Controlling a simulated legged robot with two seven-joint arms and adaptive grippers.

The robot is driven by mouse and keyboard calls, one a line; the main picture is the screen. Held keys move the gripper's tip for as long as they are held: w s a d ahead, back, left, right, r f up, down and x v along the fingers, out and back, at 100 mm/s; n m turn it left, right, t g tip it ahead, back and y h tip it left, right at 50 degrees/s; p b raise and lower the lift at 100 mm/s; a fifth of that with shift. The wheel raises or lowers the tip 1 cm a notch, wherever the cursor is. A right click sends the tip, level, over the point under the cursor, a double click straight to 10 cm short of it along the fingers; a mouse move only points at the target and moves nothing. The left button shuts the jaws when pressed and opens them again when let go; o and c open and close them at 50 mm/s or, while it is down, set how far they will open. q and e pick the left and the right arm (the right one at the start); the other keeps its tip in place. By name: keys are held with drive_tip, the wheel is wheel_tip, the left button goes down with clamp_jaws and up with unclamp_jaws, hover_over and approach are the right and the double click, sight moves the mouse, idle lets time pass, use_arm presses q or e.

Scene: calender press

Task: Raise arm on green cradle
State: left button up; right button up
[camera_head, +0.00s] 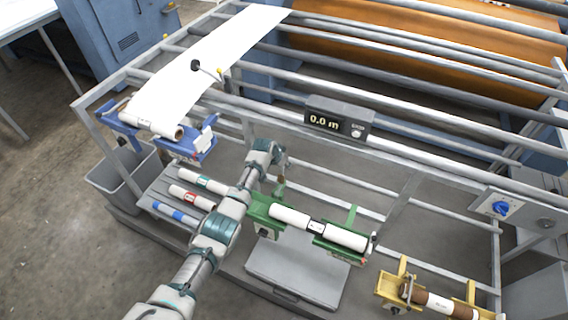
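The green cradle (264,211) is on the front of the machine frame, near the middle of the camera_head view. It bears a white roll (289,215) with a dark label band at its middle. My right gripper is out of view.
A blue cradle (190,154) at left holds a white roll with paper running up over the bars. A yellow cradle (390,287) at lower right holds a brown core. Several banded rolls (190,197) lie on a grey shelf. A display (339,119) reads 0.0 m.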

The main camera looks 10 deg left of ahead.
use_arm(q)
drive_tip(key=shift+s, duration=0.1)
drive_tip(key=v, duration=1.1)
drive_tip(key=shift+s+r, duration=0.2)
drive_tip(key=shift+r, duration=0.1)
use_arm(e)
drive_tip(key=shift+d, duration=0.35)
use_arm(q)
drive_tip(key=shift+a, duration=0.1)
